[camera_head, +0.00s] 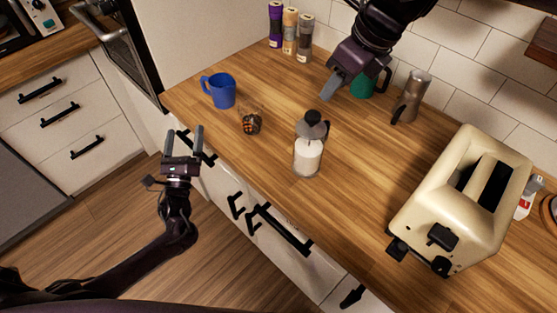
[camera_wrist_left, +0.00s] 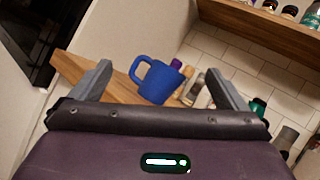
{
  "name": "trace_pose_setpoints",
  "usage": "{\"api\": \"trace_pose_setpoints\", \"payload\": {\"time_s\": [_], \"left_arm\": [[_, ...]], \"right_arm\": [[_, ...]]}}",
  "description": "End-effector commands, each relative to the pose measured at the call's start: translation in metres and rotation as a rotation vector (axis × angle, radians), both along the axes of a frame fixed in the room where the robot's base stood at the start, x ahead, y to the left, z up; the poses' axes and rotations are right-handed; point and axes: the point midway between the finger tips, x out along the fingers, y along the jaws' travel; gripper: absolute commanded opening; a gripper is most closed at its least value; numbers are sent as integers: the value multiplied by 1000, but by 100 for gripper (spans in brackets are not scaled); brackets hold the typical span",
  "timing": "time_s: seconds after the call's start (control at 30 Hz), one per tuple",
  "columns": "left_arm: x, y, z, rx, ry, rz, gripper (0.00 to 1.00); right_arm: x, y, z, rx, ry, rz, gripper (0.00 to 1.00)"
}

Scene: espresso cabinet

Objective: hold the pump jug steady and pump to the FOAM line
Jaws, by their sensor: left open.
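The pump jug (camera_head: 308,158) stands upright on the wooden counter, a clear vessel with white contents and a grey and black top with a knob. No FOAM line is readable at this size. My left gripper (camera_head: 184,140) is open and empty, in front of the counter's front edge and left of the jug. Its two fingers also show apart in the left wrist view (camera_wrist_left: 158,75); the jug is not seen there. My right gripper (camera_head: 332,84) hangs above the counter behind the jug, apart from it. Only one of its fingers shows clearly.
A blue mug (camera_head: 221,92) and a small dark patterned glass (camera_head: 251,123) stand left of the jug. A green mug (camera_head: 363,86) and a metal pot (camera_head: 411,97) are behind. A cream toaster (camera_head: 420,205) stands right. Drawer handles (camera_head: 283,228) protrude below the counter edge.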

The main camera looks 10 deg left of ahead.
Motion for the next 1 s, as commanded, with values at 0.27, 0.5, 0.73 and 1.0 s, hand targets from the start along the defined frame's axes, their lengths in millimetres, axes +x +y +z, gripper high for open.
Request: {"api": "trace_pose_setpoints", "payload": {"time_s": [0.27, 0.5, 0.73, 1.0], "left_arm": [[23, -130, 102, 290, -225, -393, 95], [4, -219, 72, 423, 15, -891, 95], [-23, -247, 17, 578, 182, -1012, 95], [-38, -266, 1, 682, 149, -1025, 95]], "right_arm": [[0, 0, 0, 0, 0, 0, 36], [0, 0, 0, 0, 0, 0, 36], [0, 0, 0, 0, 0, 0, 36], [0, 0, 0, 0, 0, 0, 36]]}}
